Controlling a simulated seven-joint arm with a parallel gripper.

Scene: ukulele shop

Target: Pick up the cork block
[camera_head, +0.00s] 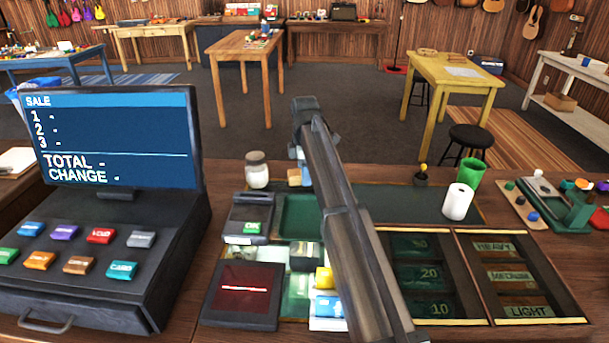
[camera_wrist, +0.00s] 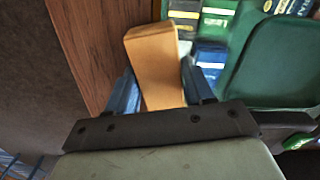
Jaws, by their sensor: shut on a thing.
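The cork block (camera_wrist: 152,55) is a tan, oblong piece between the two blue fingers of my gripper (camera_wrist: 158,80) in the wrist view. The fingers are shut on its sides, and its far end sticks out past them. In the head view a small part of the block (camera_head: 294,177) shows beside my gripper (camera_head: 301,160), above the far part of the counter. My arm hides most of the gripper there. Whether the block touches the counter is hard to tell.
A glass jar (camera_head: 257,170) stands left of the gripper. A green tray (camera_head: 299,216) lies in front. A register (camera_head: 105,230) fills the left.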

